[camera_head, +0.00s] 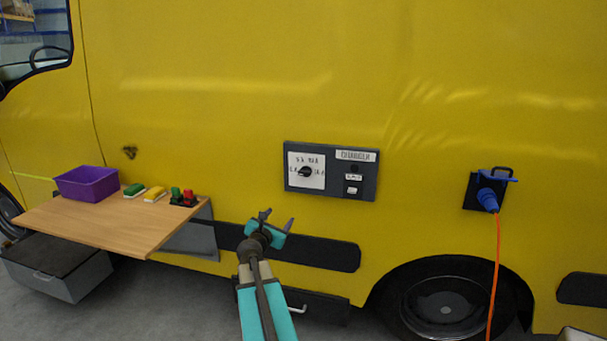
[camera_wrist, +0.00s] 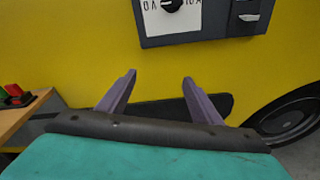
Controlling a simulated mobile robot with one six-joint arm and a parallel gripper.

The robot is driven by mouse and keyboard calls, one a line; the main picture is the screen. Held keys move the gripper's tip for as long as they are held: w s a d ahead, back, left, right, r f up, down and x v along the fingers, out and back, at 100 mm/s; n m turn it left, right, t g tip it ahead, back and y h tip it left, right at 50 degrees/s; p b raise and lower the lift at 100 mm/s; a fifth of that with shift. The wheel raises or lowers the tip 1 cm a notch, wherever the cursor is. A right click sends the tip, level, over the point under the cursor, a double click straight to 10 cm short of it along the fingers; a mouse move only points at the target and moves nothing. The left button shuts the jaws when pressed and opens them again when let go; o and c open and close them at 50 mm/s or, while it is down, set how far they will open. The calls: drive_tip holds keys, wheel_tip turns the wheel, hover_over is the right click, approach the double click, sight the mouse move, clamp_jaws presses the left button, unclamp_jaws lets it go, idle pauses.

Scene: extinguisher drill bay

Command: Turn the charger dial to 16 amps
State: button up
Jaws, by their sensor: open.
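The charger panel (camera_head: 331,172) is a dark grey box on the side of the yellow van. Its dial (camera_head: 305,172) is a black knob on a white plate, with small markings around it that are hard to read. The panel's lower part shows at the top of the wrist view (camera_wrist: 200,32), with the dial (camera_wrist: 172,4) cut off by the top edge. My gripper (camera_head: 276,219) is open and empty, below and a little left of the panel. In the wrist view its two fingers (camera_wrist: 158,80) stand apart, touching nothing.
A wooden shelf (camera_head: 120,232) at the left bears a purple bin (camera_head: 87,184), green and yellow blocks, and red and green buttons (camera_head: 184,197). A blue plug (camera_head: 488,199) with an orange cable (camera_head: 495,270) sits in a socket at the right. A black rail (camera_head: 310,253) runs below the panel.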

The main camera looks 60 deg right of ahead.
sight(303, 173)
drive_tip(key=s+d+r+n+h, duration=0.1)
drive_tip(key=s+d+r+n, duration=0.2)
drive_tip(key=r, duration=0.7)
drive_tip(key=shift+d+t+h, duration=0.3)
drive_tip(key=shift+d+h, duration=0.1)
drive_tip(key=shift+d, duration=0.6)
drive_tip(key=shift+w+p, duration=0.1)
drive_tip(key=shift+p, duration=0.2)
drive_tip(key=shift+p+x, duration=1.25)
drive_tip(key=shift+x, duration=5.6)
drive_tip(key=shift+f, duration=0.1)
drive_tip(key=shift+c, duration=0.2)
drive_tip(key=c, duration=1)
